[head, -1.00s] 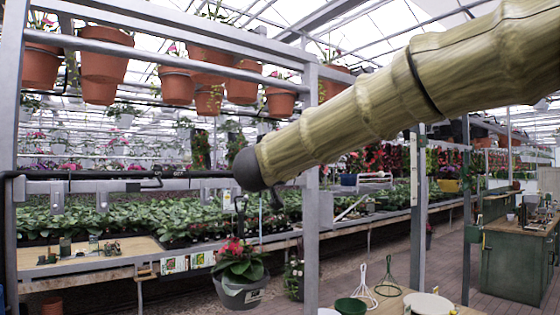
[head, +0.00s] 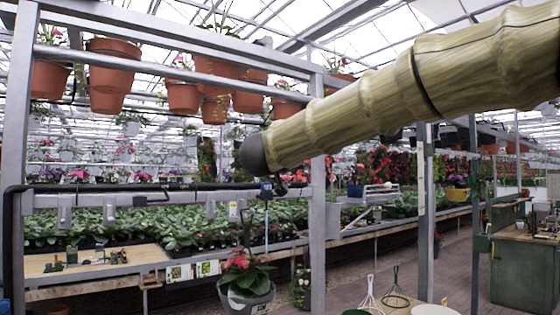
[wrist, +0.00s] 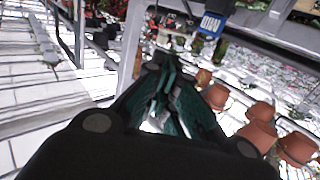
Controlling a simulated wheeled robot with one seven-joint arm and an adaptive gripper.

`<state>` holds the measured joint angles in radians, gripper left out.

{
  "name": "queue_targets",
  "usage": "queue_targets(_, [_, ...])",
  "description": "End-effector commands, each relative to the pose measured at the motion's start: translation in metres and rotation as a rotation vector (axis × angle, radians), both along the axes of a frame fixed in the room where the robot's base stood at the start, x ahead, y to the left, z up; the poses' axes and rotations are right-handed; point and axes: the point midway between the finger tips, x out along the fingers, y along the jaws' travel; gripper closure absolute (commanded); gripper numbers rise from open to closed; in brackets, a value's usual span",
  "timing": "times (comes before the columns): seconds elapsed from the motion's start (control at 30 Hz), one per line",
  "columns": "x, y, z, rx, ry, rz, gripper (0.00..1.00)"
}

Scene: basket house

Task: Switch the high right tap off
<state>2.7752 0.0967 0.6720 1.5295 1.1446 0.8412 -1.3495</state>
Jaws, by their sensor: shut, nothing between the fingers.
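A small blue and black fitting (head: 267,188) sits near the right end of a black pipe (head: 100,187), just below the rounded end of my arm. It may be the high right tap; its handle position is too small to read. In the wrist view a blue-labelled block (wrist: 211,24), probably the same fitting, is above and right of my gripper, apart from it in the picture. My gripper (wrist: 168,92) has dark green fingers that are shut and empty. In the head view my arm mostly hides the gripper.
Terracotta pots (head: 115,75) hang along the upper rail. A grey metal post (head: 317,230) stands just right of the fitting. A hanging pot with red flowers (head: 244,285) is below.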

Motion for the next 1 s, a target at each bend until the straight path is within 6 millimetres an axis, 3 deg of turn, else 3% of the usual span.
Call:
queue_targets(0.6, [0.085,-0.013,-0.001,-0.001,0.0,0.0,1.0])
queue_targets(1.0, [0.098,-0.015,-0.004,-0.001,0.0,0.0,1.0])
